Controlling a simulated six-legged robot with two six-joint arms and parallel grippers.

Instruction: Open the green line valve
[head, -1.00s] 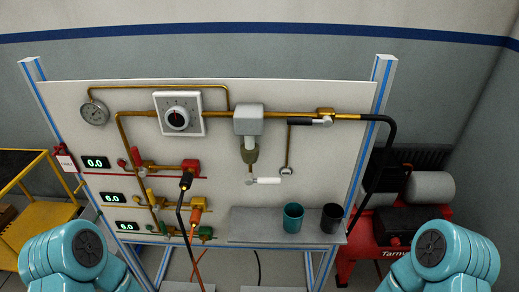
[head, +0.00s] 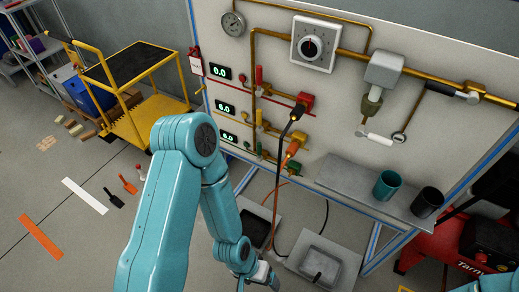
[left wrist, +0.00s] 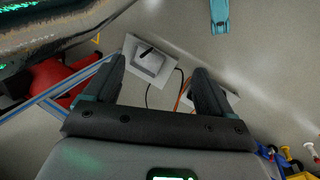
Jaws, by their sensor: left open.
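The green line is the lowest of three valve rows on the white panel in the head view. Its small green handle (head: 260,150) stands about upright, with a green fitting (head: 294,169) to its right. The display (head: 229,137) beside it is lit, its digits hard to read. My left gripper (head: 261,280) is low at the bottom edge of the head view, below and in front of the panel, apart from the valve. In the left wrist view my left gripper (left wrist: 161,82) is open and empty, with floor behind its fingers. My right gripper is not in view.
Red (head: 259,75) and yellow (head: 259,117) handles sit above the green one. A black cable (head: 277,190) hangs before the panel. A grey shelf (head: 340,175) holds two cups. Grey floor plates (head: 322,265) lie below. A yellow cart (head: 130,75) stands left.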

